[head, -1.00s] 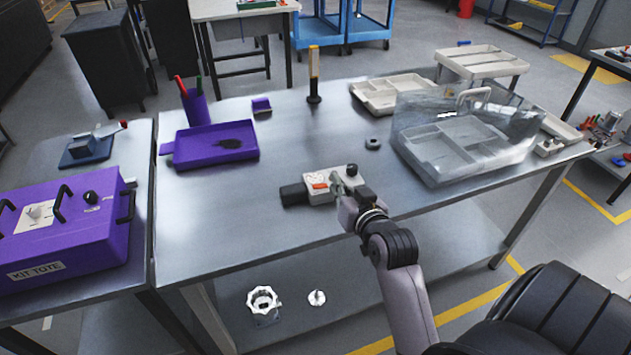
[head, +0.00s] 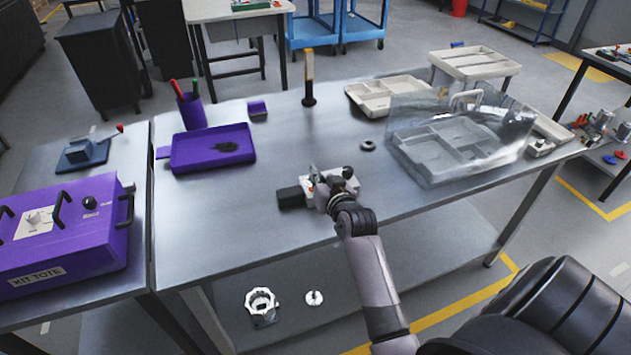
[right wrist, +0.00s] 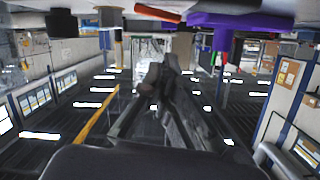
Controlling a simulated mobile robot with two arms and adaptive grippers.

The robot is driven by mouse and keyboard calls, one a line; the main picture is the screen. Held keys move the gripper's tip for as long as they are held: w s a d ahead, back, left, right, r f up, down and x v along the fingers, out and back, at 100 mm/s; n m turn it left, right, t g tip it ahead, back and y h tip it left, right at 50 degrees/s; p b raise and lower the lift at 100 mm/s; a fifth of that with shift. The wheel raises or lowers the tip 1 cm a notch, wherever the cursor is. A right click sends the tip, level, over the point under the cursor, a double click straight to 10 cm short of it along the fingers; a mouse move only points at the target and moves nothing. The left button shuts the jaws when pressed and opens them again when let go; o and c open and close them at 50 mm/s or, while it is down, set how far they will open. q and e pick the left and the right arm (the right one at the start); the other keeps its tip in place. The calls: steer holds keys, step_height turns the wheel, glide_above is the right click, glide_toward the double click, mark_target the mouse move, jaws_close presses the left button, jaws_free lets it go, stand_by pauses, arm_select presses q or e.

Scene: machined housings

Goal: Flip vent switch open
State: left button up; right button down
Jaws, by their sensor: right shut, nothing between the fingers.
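A small white box (head: 352,186) with a black block (head: 291,197) at its left end lies near the front edge of the metal table. My right gripper (head: 317,174) is over the box, shut and empty, and covers much of its top. The orange switch piece seen there earlier is mostly hidden now. In the right wrist view, the shut fingers (right wrist: 158,80) point up the picture, and an orange-red piece (right wrist: 158,14) shows beyond them near the top edge. I cannot tell whether the fingers touch the switch or how it is set. My left gripper is not in view.
A purple tray (head: 175,163) and pen cup (head: 192,112) stand left, with the purple kit tote (head: 110,245) on the side table. A dark ring (head: 368,145) lies behind the box. A clear-covered tray (head: 415,165) stands right. The table between is free.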

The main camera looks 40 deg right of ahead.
steer(key=shift+a+f, duration=0.15)
steer(key=shift+f, duration=0.45)
steer(key=shift+a+f, duration=0.15)
steer(key=shift+f, duration=0.4)
steer(key=shift+a+f+n+h+p, duration=0.3)
steer(key=shift+f+n+h+p, duration=0.1)
steer(key=shift+n+p, duration=0.25)
steer(key=r+p, duration=0.2)
steer(key=r, duration=0.1)
steer(key=r+p, duration=0.1)
steer(key=p, duration=0.1)
steer(key=shift+w+a+r, duration=0.2)
steer(key=shift+w+r, duration=0.05)
steer(key=b+v, duration=0.2)
steer(key=v, duration=0.8)
steer(key=shift+a+f, duration=0.2)
steer(key=shift+a, duration=0.2)
